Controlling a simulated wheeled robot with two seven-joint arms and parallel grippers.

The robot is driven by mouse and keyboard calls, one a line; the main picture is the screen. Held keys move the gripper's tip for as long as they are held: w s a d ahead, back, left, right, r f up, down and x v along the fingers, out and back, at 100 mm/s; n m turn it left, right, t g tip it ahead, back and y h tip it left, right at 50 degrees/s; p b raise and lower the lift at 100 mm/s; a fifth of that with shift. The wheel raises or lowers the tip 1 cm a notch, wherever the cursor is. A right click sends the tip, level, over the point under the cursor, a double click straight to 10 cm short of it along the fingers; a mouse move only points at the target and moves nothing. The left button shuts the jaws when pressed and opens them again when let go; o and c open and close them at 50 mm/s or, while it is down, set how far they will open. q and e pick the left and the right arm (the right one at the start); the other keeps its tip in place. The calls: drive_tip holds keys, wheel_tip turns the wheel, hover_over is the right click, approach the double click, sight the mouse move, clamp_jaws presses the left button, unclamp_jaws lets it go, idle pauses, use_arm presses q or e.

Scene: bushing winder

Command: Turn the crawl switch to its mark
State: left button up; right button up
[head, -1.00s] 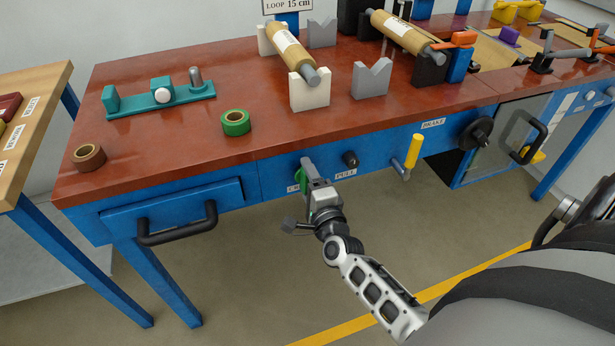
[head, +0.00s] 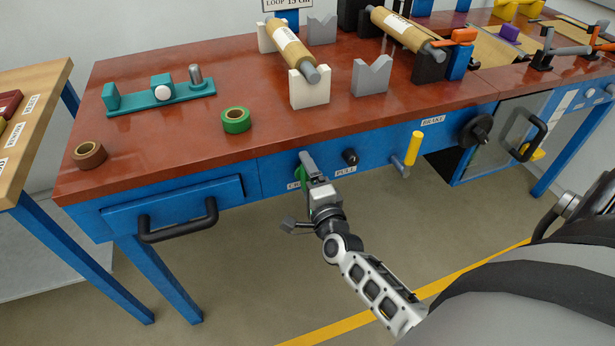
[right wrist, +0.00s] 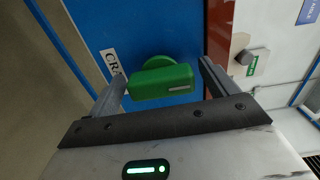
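The crawl switch is a green bar-shaped knob (right wrist: 165,82) with a pale line near one end, on the blue front panel. In the head view it is a green sliver (head: 304,174), mostly hidden by my right gripper (head: 307,160). In the right wrist view my right gripper (right wrist: 163,84) is open, with one finger near each end of the knob. Narrow gaps seem to show between fingers and knob. A white label starting "CR" (right wrist: 112,62) is partly hidden by a finger. I cannot make out the switch's mark. My left gripper is not in view.
A black knob (head: 350,157) labelled PULL and a yellow-handled crank (head: 413,150) sit right of the switch. A drawer with a black handle (head: 178,223) is to the left. The red-brown tabletop (head: 200,130) overhangs above. The floor in front is clear.

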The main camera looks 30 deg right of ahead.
drive_tip(key=b+v, duration=0.1)
drive_tip(key=v, duration=1.5)
drive_tip(key=shift+a, duration=0.1)
drive_tip(key=shift+w+a+r, duration=0.1)
